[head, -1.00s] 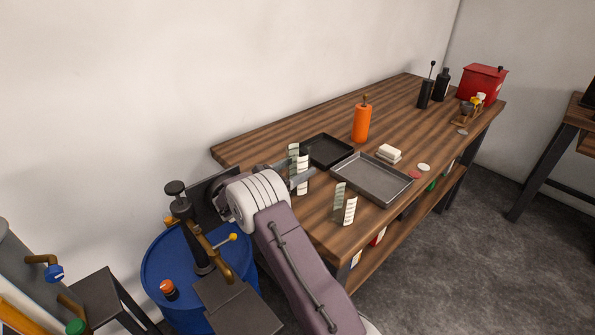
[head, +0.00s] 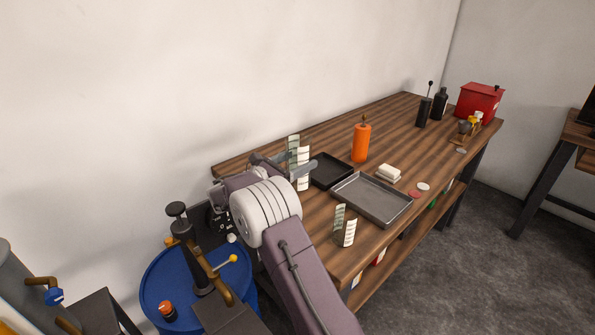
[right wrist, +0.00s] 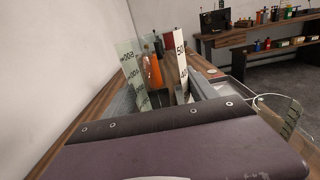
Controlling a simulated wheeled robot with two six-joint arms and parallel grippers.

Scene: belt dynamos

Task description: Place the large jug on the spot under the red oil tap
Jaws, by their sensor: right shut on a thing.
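The large jug (head: 304,168) is clear, with a pale green scale strip and a white one. My right gripper (head: 287,170) is shut on it and holds it upright, above the near left end of the wooden bench. The jug also shows in the right wrist view (right wrist: 131,75), with numbers on its strips; its clear walls are hard to make out. A smaller jug (head: 349,233) with similar strips stands at the bench's front edge. I cannot make out a red oil tap; a tap with a blue handle (head: 54,297) shows at lower left. My left gripper is out of view.
On the bench (head: 405,128) are a black tray (head: 331,171), a grey metal tray (head: 372,201), an orange bottle (head: 361,144), dark bottles and a red box (head: 480,103). A blue drum (head: 152,285) with a pump stands left of the bench. Grey floor lies open at right.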

